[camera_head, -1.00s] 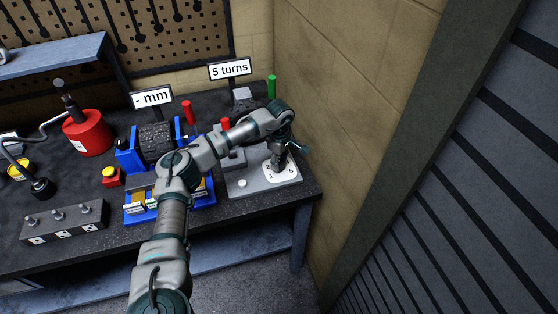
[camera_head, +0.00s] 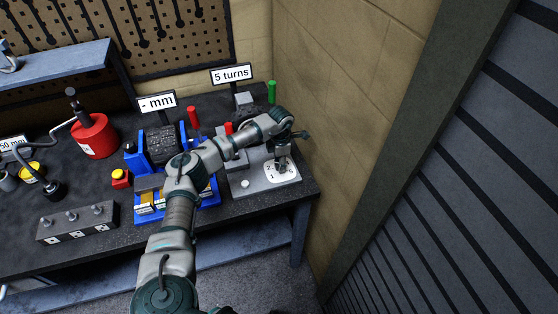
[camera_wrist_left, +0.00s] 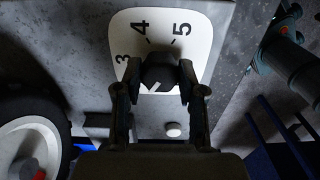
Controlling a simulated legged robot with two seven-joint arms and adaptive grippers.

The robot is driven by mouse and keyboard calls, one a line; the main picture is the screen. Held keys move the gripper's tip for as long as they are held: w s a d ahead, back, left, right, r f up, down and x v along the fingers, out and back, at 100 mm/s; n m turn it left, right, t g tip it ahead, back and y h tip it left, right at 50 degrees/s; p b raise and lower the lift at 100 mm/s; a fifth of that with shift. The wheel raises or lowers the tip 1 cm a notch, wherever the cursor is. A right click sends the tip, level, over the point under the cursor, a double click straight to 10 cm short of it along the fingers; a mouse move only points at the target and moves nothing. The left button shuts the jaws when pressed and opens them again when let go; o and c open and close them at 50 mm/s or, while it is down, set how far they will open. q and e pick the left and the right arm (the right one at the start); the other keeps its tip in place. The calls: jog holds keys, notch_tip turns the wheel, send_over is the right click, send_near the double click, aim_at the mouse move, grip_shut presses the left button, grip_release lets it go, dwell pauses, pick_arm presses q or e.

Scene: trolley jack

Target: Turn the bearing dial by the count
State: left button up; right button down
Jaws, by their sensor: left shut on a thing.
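The bearing dial is a black round knob (camera_wrist_left: 159,72) with a white pointer line, on a white plate (camera_wrist_left: 205,40) marked with numbers. The 3, 4 and 5 show in the left wrist view, and the pointer line faces the gripper side, away from the 4 and 5. My left gripper (camera_wrist_left: 160,85) is shut on the knob, one finger on each side. In the head view, my left gripper (camera_head: 282,158) points down over the white plate (camera_head: 289,176) and hides the knob. A sign reading "5 turns" (camera_head: 232,75) stands behind. My right gripper is not in view.
A grey block with a green handle (camera_head: 272,92) stands behind the dial, near the wall. A blue press (camera_head: 160,147) with red handles is left of it, with a red jack (camera_head: 94,137) further left. A grey block with knobs (camera_head: 75,224) lies in front.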

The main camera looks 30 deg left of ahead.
pick_arm(q)
jog(key=shift+w+r+n+p, duration=0.1)
jog(key=shift+r+n+p, duration=0.1)
jog(key=shift+n, duration=0.3)
jog(key=shift+w+r+n+p, duration=0.1)
jog(key=shift+n+p, duration=0.1)
jog(key=shift+n, duration=0.3)
jog(key=n+p, duration=0.2)
jog(key=n, duration=0.3)
jog(key=n+p, duration=0.2)
jog(key=n, duration=0.3)
jog(key=shift+w+a, duration=0.1)
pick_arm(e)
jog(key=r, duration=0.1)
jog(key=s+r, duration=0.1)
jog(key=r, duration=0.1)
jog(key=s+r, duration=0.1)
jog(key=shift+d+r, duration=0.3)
pick_arm(q)
jog(key=o, duration=1.1)
jog(key=shift+f, duration=0.1)
jog(key=shift+o, duration=0.2)
jog(key=shift+f, duration=0.15)
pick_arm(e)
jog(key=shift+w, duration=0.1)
